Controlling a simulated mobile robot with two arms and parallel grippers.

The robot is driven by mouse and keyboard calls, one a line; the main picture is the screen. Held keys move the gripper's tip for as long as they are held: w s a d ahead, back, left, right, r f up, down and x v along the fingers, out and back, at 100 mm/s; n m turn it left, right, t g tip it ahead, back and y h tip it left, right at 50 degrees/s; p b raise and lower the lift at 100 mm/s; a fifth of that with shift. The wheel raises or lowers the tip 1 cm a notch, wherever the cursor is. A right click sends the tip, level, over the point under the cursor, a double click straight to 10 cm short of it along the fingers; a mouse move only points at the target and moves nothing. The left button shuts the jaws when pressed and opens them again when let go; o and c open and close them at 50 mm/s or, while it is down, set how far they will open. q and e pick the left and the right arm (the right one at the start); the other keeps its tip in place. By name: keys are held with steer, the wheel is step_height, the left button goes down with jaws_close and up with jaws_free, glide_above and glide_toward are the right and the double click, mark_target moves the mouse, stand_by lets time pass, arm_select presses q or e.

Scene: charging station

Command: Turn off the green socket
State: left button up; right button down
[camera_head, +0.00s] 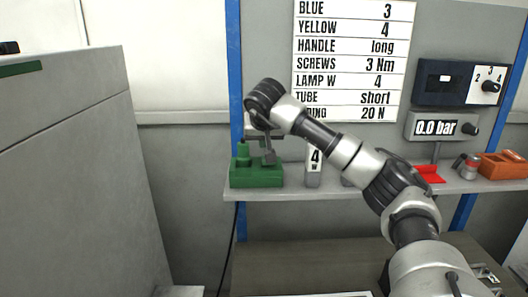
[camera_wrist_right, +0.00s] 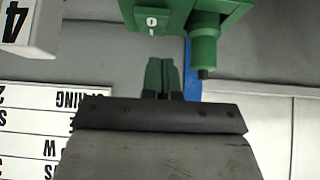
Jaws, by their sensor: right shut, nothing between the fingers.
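The green socket (camera_head: 256,178) sits on the left end of the shelf, with an upright green cylinder (camera_head: 243,153) at its left side. In the right wrist view, upside down, the green socket (camera_wrist_right: 178,14) shows white 0 and 1 marks on its face, and the cylinder (camera_wrist_right: 204,48) is at its right. My right gripper (camera_head: 268,158) is shut and empty, at the socket's upper right in the head view. Its fingertips (camera_wrist_right: 162,78) appear just short of the marked face; I cannot tell whether they touch it. My left gripper is not in view.
A grey block marked 4 W (camera_head: 314,168) stands right of the socket on the shelf (camera_head: 290,193). Further right are a 0.0 bar gauge (camera_head: 437,127), a red item (camera_head: 430,174) and an orange box (camera_head: 502,166). A grey cabinet (camera_head: 75,180) fills the left.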

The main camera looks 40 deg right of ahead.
mark_target(264, 164)
step_height(264, 164, down, 4)
steer(key=shift+r+p, duration=0.15)
steer(key=shift+p, duration=0.25)
steer(key=shift+s+f, duration=0.15)
steer(key=shift+f, duration=0.25)
steer(key=shift+f, duration=0.1)
steer(key=shift+s+a+f, duration=0.15)
steer(key=shift+a+f, duration=0.1)
steer(key=shift+f, duration=0.35)
steer(key=shift+r+p, duration=0.85)
steer(key=shift+p, duration=0.1)
